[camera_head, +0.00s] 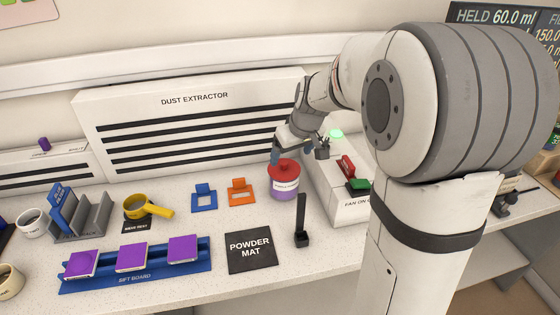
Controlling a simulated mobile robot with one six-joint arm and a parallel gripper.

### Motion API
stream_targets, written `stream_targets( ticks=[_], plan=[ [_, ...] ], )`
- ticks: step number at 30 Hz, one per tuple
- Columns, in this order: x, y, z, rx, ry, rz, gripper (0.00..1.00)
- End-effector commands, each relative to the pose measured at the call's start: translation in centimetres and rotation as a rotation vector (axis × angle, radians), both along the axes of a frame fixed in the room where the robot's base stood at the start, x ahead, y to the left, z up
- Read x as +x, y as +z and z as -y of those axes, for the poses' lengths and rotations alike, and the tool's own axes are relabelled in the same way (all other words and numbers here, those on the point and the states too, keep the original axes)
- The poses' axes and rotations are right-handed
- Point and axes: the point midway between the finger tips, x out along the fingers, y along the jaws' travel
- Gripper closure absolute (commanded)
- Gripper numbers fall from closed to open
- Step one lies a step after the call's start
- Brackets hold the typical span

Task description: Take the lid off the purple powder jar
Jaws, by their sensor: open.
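The powder jar (285,187) stands upright on the counter in front of the dust extractor. It has a purple body with a pale label. A red lid (284,168) with a knob on top sits on the jar. My gripper (298,156) is open just above and behind the lid, by the jar's upper right. One finger shows near the lid's left edge, and I cannot tell whether it touches the lid.
A fan box with red and green switches (357,186) stands close at the right. A black upright post (301,220) stands in front of the jar. Orange (241,192) and blue (204,198) holders lie to the left. The powder mat (250,253) is bare.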

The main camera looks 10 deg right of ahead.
Motion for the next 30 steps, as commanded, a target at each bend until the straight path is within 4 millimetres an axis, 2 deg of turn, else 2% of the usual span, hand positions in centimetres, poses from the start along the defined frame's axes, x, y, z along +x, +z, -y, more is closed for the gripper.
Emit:
stream_targets(
  ticks=[1, 6, 15, 24, 30],
  plan=[
    [0.1, -0.6, 0.1, 0.001, -0.004, -0.003, 0.14],
    [0.8, -2.2, 0.5, 0.000, -0.017, -0.004, 0.00],
    [2.2, -5.9, 0.2, -0.001, -0.028, -0.004, 0.00],
    [2.4, -6.3, 0.4, -0.002, -0.032, 0.000, 0.00],
    [2.4, -6.3, 0.4, -0.002, -0.033, -0.001, 0.16]
  ],
)
